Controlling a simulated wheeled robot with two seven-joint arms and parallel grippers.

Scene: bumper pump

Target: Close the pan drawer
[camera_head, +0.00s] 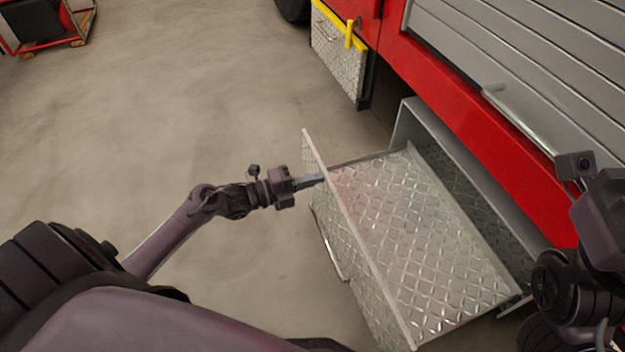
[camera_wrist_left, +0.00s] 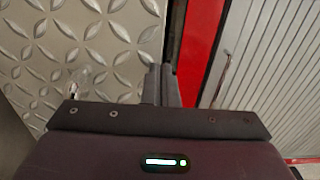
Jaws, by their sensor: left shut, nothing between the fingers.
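The pan drawer (camera_head: 425,235) is a diamond-plate metal drawer, pulled out from under the red fire truck. Its upright front panel (camera_head: 345,235) faces my body and carries a long bar handle (camera_head: 328,245) on its outer side. My left gripper (camera_head: 318,179) is shut and empty, its fingertips at the front panel near the panel's far end. In the left wrist view the closed fingers (camera_wrist_left: 161,85) lie over the edge of the diamond plate (camera_wrist_left: 80,45); whether they touch it is not clear. My right arm shows at the right edge, but its fingers are not visible.
The red truck body (camera_head: 450,100) with a grey roller shutter (camera_head: 540,75) and its bar handle (camera_head: 515,115) stands above the drawer. A diamond-plate box with a yellow edge (camera_head: 340,65) is farther back.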

